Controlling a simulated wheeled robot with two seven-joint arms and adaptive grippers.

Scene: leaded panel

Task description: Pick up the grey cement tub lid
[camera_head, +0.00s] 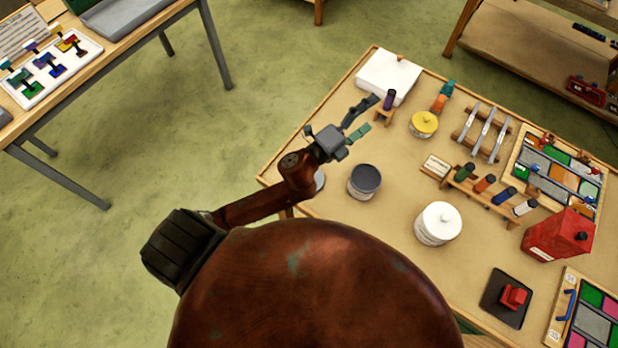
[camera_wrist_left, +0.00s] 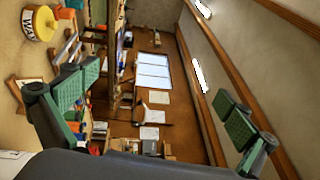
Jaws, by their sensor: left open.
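A pale grey disc (camera_head: 319,181), which looks like the grey lid, lies near the table's left edge, partly hidden behind my left arm. Right of it stands a tub (camera_head: 365,181) with a dark grey top and no visible knob; I cannot tell whether that is its filling or a cover. My left gripper (camera_head: 362,120) is open and empty above the table, beyond both, near a purple-and-black bottle (camera_head: 389,99). In the left wrist view its green-padded fingers (camera_wrist_left: 160,100) are wide apart with nothing between them. That view shows no grey lid. My right gripper is not in view.
On the table (camera_head: 340,215) stand a yellow-lidded wax tub (camera_head: 424,124), a white-lidded tub (camera_head: 438,223), a white block (camera_head: 388,75), a rack of bottles (camera_head: 483,194) and a red can (camera_head: 558,236). Bare tabletop lies between the dark-topped tub and the wax tub.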

